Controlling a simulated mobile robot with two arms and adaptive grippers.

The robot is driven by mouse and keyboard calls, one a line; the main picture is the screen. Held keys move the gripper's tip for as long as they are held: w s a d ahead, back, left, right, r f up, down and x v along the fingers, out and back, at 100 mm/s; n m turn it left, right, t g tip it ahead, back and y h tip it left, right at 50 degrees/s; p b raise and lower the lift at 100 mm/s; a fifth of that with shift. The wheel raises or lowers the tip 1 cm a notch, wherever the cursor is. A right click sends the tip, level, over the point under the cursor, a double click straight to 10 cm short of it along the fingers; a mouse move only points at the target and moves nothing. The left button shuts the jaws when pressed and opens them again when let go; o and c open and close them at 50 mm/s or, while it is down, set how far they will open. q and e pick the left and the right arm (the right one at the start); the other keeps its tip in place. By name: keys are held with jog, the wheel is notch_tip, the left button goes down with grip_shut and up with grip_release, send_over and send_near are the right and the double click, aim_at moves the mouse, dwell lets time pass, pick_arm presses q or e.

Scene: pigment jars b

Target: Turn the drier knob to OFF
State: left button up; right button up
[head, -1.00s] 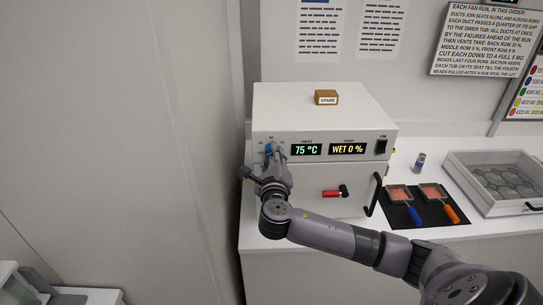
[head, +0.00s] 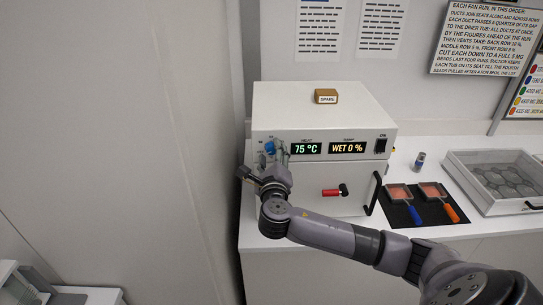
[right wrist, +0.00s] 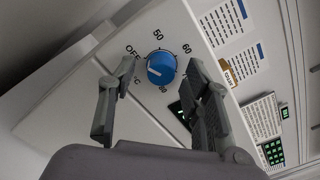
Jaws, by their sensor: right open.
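The drier (head: 325,115) is a white box on the counter, and its displays read 75 °C and WET 0 %. Its blue knob (head: 270,146) is on the front face at the left. In the right wrist view the knob (right wrist: 161,67) has a white mark toward its lower left, between the OFF label (right wrist: 132,51) and the lowest number. My right gripper (head: 276,156) is open in front of the knob. In the right wrist view its fingers (right wrist: 161,76) stand either side of the knob, apparently clear of it. My left gripper is out of view.
A small box marked SPARE (head: 326,97) sits on the drier. A red-handled lever (head: 334,192) and a black door handle (head: 373,193) are on its front. To the right are a dark mat (head: 418,218) with two handled tools, a small jar (head: 420,160) and a tray (head: 500,205).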

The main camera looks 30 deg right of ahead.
jog(key=shift+s+a, duration=0.15)
jog(key=v, duration=1.1)
jog(key=shift+s, duration=0.35)
